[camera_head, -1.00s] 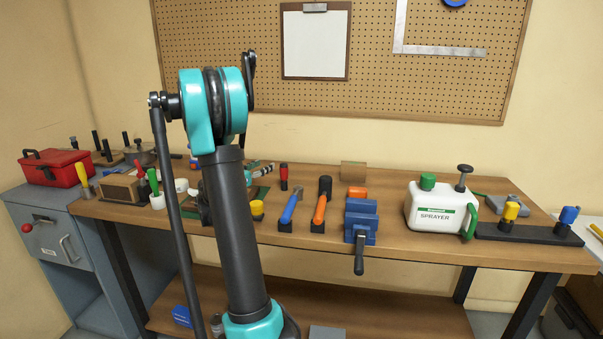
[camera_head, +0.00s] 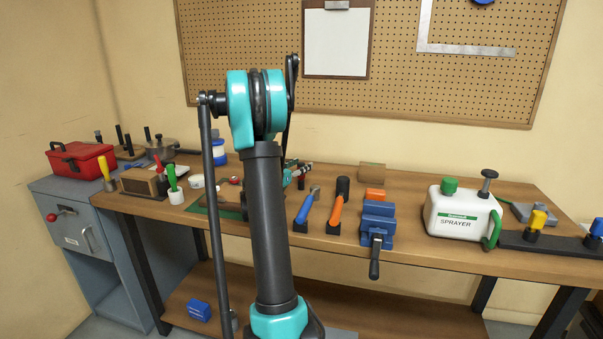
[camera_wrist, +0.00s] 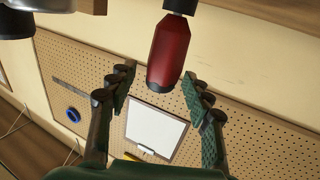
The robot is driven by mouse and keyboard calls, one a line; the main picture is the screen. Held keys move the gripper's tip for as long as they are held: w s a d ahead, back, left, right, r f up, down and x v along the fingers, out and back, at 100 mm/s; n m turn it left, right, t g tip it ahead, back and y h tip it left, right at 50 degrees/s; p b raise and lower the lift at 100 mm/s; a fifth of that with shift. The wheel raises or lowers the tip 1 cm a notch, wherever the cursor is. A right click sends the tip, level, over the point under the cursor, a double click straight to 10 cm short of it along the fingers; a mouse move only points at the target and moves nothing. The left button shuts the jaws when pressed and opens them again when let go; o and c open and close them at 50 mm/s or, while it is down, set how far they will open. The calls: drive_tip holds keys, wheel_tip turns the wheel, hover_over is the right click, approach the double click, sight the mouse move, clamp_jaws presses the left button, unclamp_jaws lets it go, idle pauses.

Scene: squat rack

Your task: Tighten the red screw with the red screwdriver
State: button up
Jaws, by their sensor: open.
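A red upright handle with a black collar (camera_wrist: 168,52) stands between the two fingers of my gripper (camera_wrist: 158,76) in the wrist view. The fingers are spread and apart from it at both sides. In the head view the same red thing (camera_head: 301,182) is mostly hidden behind my gripper (camera_head: 295,171) at the middle of the bench. I cannot tell from its shape whether it is the screwdriver or the screw. A second red handle (camera_head: 158,162) stands by a wooden block at the bench's left.
A green handle (camera_head: 172,177) and a yellow handle (camera_head: 105,168) are at the left. The pegboard (camera_head: 440,85) is behind.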

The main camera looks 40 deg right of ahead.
drive_tip(key=x, duration=0.4)
drive_tip(key=shift+w+d+r, duration=0.15)
drive_tip(key=shift+d+r, duration=0.05)
drive_tip(key=shift+c, duration=0.6)
clamp_jaws()
